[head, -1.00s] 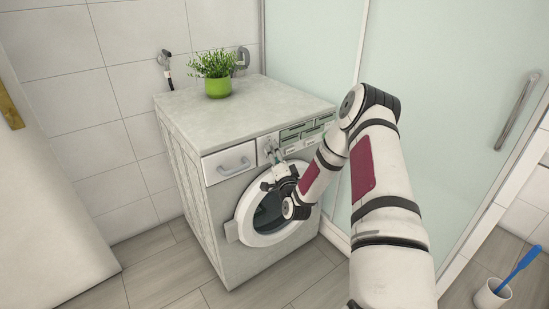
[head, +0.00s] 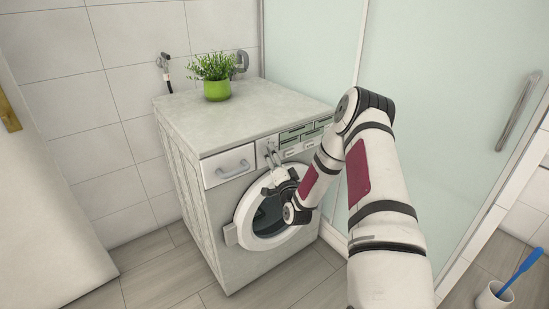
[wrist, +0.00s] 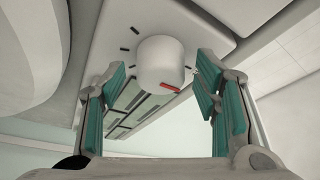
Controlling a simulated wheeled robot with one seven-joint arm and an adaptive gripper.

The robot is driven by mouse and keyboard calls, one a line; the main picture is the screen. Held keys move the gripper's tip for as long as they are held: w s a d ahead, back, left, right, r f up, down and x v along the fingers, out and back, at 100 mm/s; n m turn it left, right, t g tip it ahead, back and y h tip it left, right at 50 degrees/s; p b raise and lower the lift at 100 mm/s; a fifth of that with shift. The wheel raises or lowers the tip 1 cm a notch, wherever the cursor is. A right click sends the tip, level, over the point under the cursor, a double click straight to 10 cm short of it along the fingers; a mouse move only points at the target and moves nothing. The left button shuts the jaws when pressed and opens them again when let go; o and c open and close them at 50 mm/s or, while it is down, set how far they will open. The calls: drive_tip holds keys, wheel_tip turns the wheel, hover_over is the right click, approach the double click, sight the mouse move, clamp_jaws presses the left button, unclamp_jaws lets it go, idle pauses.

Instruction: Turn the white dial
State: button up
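The white dial (wrist: 162,62) is a round knob on the washing machine's front panel, with dark tick marks around it and a red mark at its edge. In the wrist view it sits between the two teal-padded fingers of my gripper (wrist: 160,72). The fingers are open, with a visible gap on each side of the dial. In the head view my gripper (head: 271,160) is at the machine's front panel, just above the round door, and the dial is too small and partly covered to make out.
The washing machine (head: 233,118) stands against the tiled wall, with a green potted plant (head: 216,88) on top. Its round door (head: 243,222) is just below my gripper. A detergent drawer (head: 228,168) is to the left. A glass shower panel (head: 440,110) is at the right.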

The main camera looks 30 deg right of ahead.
drive_tip(key=shift+s, duration=0.1)
drive_tip(key=v, duration=1.2)
idle(0.4)
